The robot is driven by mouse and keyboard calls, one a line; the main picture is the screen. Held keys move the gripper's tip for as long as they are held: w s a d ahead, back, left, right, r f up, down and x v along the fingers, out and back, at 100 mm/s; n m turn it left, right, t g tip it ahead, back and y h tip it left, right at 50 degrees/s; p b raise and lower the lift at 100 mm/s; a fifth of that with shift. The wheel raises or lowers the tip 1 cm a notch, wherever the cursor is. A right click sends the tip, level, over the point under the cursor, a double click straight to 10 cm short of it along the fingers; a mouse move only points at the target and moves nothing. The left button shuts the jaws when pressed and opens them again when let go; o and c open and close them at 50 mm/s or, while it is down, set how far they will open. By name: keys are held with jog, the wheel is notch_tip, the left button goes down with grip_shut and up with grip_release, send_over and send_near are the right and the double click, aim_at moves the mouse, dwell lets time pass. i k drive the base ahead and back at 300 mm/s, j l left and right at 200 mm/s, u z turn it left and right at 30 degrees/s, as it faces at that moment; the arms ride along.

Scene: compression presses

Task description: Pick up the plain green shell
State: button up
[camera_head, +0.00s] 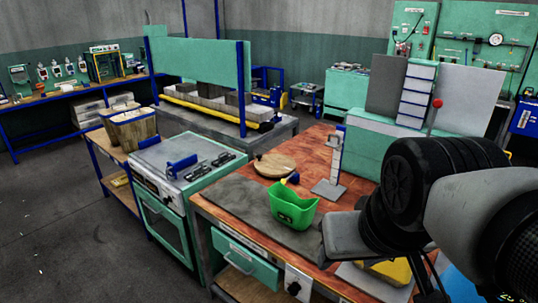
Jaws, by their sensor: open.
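The plain green shell (292,211), a bright green open-topped container, stands upright on a dark grey mat (243,205) on the reddish workbench. A small yellow-green piece shows at its back rim. My gripper (338,238) is the light grey part at the end of my dark arm, just right of the shell and low over the bench. It is open and holds nothing that I can see. A narrow gap seems to lie between it and the shell; contact is hard to judge. Its fingers are not clearly separate in this view.
A round wooden board (274,165) and a small upright stand (331,180) are behind the shell. A yellow object (392,270) lies on the bench under my arm. A green oven-like cabinet (172,225) stands left. The mat left of the shell is clear.

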aim_at(287, 207)
jog(key=i+j+z, duration=0.1)
jog(key=z, duration=0.75)
jog(key=j+z, duration=0.35)
jog(key=j, duration=0.2)
jog(key=j+z, duration=0.4)
jog(key=j, duration=0.15)
jog(key=j+z, duration=0.15)
jog(key=j, duration=1.4)
